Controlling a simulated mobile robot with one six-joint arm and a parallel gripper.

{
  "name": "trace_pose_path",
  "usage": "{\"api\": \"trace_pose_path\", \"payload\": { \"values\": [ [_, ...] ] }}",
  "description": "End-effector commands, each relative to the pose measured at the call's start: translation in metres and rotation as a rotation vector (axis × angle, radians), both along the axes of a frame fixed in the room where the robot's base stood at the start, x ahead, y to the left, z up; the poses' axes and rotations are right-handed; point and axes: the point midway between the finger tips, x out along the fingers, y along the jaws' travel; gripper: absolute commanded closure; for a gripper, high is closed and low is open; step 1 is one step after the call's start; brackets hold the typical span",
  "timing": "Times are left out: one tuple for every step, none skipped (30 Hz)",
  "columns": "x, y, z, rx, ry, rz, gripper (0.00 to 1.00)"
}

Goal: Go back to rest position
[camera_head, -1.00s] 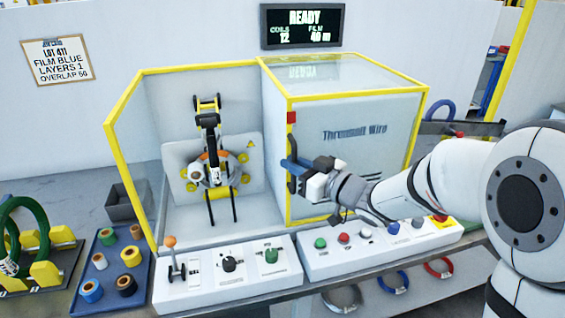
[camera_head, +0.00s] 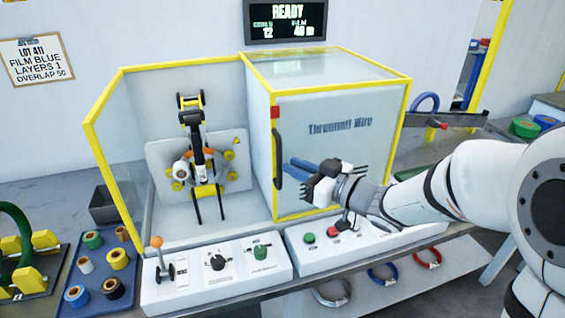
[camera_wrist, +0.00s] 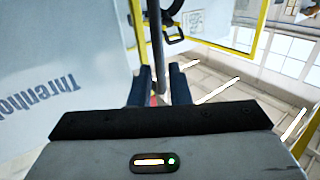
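My gripper (camera_head: 291,168), with dark blue fingers, is in front of the machine's door panel (camera_head: 340,155), just right of its dark vertical handle (camera_head: 277,160). In the wrist view my gripper (camera_wrist: 160,78) has its two fingers apart, with the handle bar (camera_wrist: 158,45) showing in line with the gap between them. The fingers look empty and clear of the handle. My arm reaches in from the right, stretched out over the control panel.
The yellow-framed bay on the left is open at its front, with the wrapping head (camera_head: 195,150) inside. Control boxes (camera_head: 215,275) with a lever and knobs line the front. A blue tray (camera_head: 88,295) of rolls and a grey bin (camera_head: 103,207) stand left. A shelf (camera_head: 440,122) juts out right.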

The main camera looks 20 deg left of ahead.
Motion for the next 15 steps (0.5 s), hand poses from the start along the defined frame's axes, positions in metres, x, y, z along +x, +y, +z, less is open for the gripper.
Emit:
{"api": "trace_pose_path", "payload": {
  "values": [
    [-0.002,-0.009,0.000,0.001,-0.001,-0.003,0.83],
    [-0.003,-0.012,0.000,0.001,0.000,-0.003,0.83],
    [-0.005,-0.016,0.000,0.000,-0.001,-0.002,0.83],
    [-0.006,-0.019,0.000,0.000,-0.001,-0.002,0.83],
    [-0.006,-0.021,0.000,0.000,-0.001,-0.002,0.83],
    [-0.007,-0.023,0.000,0.001,-0.001,-0.002,0.83],
    [-0.007,-0.024,0.000,0.001,-0.001,-0.001,0.83],
    [-0.008,-0.024,0.000,0.001,-0.001,0.000,0.83],
    [-0.008,-0.025,0.000,0.001,0.000,0.000,0.83],
    [-0.008,-0.025,0.000,0.001,0.000,0.001,0.83],
    [-0.008,-0.025,0.000,0.001,0.000,0.001,0.83],
    [-0.008,-0.025,0.000,0.001,0.000,0.001,0.83],
    [-0.008,-0.025,0.000,0.000,0.000,0.001,0.83],
    [-0.008,-0.025,0.000,0.000,0.000,0.001,0.83],
    [-0.008,-0.024,0.000,0.000,0.000,0.001,0.83]
  ]
}}
